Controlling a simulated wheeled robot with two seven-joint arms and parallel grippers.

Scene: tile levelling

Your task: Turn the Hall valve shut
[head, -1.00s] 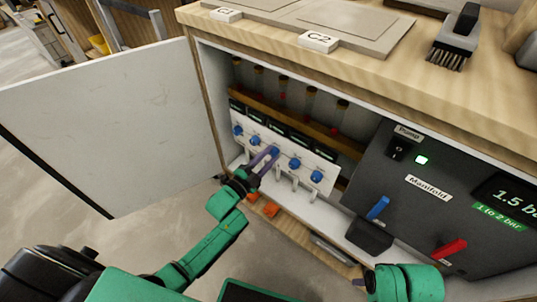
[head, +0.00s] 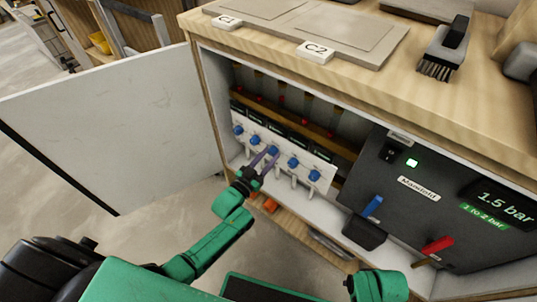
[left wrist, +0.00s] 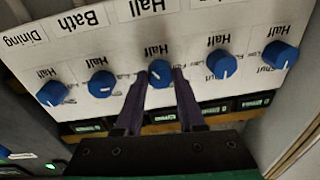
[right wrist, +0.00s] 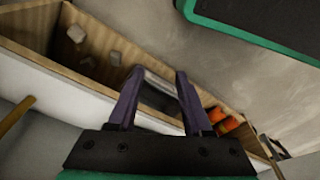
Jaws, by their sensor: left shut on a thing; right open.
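The white valve panel (head: 303,176) sits inside the open cabinet with a row of blue knobs. The Hall knob (left wrist: 160,73) is the middle one in the left wrist view, in line with the Hall label (left wrist: 148,6); it also shows in the head view (head: 273,151). My left gripper (left wrist: 155,76) has its purple fingers on either side of this knob and is shut on it. The knob's pale mark is too small to read surely. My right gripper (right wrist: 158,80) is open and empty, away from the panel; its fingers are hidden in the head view.
Neighbouring blue knobs (left wrist: 221,64) stand close on both sides. The white cabinet door (head: 110,125) is swung open at left. The Manifold box (head: 455,210) stands at right with blue and red levers and reads 1.5 bar. Orange items (right wrist: 226,122) lie in a wooden compartment below.

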